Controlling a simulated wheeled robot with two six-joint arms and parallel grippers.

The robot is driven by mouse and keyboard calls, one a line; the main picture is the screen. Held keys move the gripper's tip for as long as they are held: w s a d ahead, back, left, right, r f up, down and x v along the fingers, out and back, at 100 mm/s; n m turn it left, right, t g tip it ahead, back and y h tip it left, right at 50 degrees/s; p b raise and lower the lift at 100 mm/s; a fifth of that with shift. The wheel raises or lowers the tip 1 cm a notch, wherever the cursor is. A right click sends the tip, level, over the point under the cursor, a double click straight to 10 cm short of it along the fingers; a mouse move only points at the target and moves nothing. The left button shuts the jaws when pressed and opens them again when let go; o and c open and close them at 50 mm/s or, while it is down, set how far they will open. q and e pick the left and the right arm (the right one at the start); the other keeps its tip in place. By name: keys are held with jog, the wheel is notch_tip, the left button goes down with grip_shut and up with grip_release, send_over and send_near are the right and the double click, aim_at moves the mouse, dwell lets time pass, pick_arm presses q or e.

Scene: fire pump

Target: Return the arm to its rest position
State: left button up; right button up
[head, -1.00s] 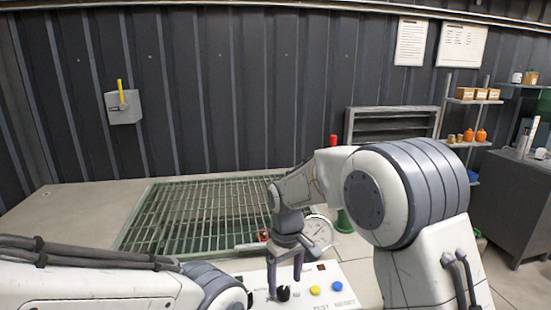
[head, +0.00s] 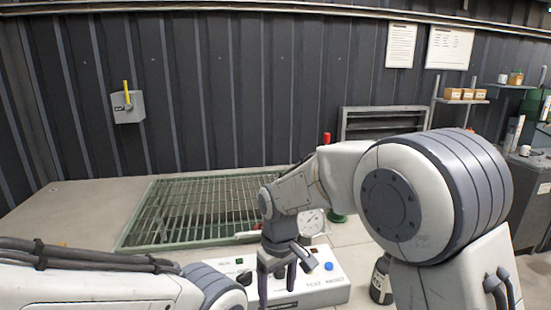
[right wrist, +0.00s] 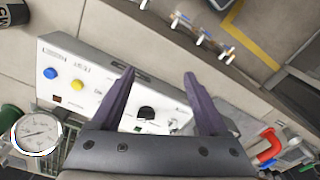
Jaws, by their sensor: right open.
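My right gripper (head: 276,290) is open and empty, pointing down in front of the white control panel (head: 318,292) in the head view. In the right wrist view its two dark fingers (right wrist: 159,76) are spread apart, with the panel (right wrist: 62,58) behind them. A black knob (right wrist: 146,113) shows between the fingers, with a gap visible around it. My right arm (head: 400,200) is still bent forward across the right of the head view. Part of my left arm (head: 100,290) shows at lower left; its gripper is out of view.
The panel carries a blue button (head: 329,266) and a yellow button (right wrist: 77,86). A round gauge (right wrist: 37,134) is close by. A dark bottle (head: 381,281) stands beside my right arm.

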pick_arm(q)
jog(key=shift+w, duration=0.1)
pick_arm(e)
jog(key=s+d+r, duration=0.1)
jog(key=s+d, duration=0.1)
jog(key=s, duration=0.9)
jog(key=s+d, duration=0.2)
jog(key=s, duration=1)
jog(key=shift+s+d+r+y, duration=0.15)
jog(key=shift+s+r+y, duration=0.05)
jog(key=shift+r+y, duration=0.2)
pick_arm(q)
jog(key=shift+d, duration=0.1)
pick_arm(e)
jog(key=shift+d, duration=0.1)
